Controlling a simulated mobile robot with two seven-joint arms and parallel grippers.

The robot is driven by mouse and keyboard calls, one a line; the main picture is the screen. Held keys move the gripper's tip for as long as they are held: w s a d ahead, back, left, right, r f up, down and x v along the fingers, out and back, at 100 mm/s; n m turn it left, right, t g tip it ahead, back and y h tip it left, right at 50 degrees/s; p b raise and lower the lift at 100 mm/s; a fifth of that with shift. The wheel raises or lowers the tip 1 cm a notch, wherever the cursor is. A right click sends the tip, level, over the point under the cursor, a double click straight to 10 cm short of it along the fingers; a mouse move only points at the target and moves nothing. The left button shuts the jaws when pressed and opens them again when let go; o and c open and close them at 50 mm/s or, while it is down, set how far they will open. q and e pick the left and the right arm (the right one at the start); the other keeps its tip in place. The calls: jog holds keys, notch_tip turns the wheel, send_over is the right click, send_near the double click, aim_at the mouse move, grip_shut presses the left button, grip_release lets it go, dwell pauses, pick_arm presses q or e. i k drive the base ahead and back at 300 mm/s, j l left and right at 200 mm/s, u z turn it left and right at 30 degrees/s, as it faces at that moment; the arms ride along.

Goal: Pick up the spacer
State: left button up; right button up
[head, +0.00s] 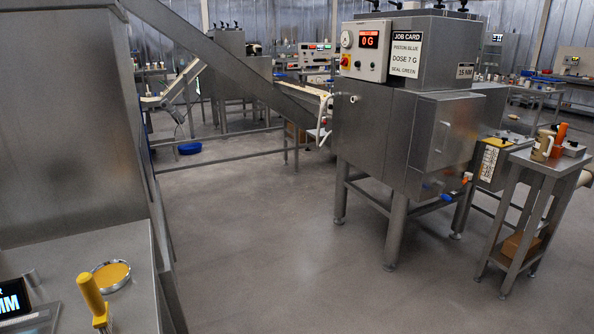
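I cannot tell for sure which thing is the spacer. A display ending in "MM" (13,298) is cut by the left edge. Neither of my grippers is in view.
A steel machine (400,125) with a "0 G" readout and a job card (407,52) stands right of centre. A small side table (541,164) at right holds a beige mug-like item and an orange-handled item. Open grey floor (260,250) lies between bench and machine.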

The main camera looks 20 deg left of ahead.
aim_at(32, 277)
jog(key=i+l+z, duration=0.15)
jog(key=i+l, duration=0.15)
jog(key=i+l+z, duration=0.1)
jog(key=i, duration=0.45)
jog(key=i+u, duration=0.45)
jog(key=i+l+u, duration=0.15)
jog(key=i+u, duration=0.6)
jog(key=u, duration=0.2)
jog(key=i+u, duration=0.35)
jog(key=u, duration=0.15)
jog(key=i+u, duration=0.25)
jog(key=u, duration=0.2)
jog(key=i+l+u, duration=0.2)
jog(key=u, duration=0.3)
jog(key=i+l+u, duration=0.25)
jog(key=u, duration=0.2)
jog(key=i+l+u, duration=0.2)
jog(key=l+u, duration=0.15)
jog(key=u, duration=0.15)
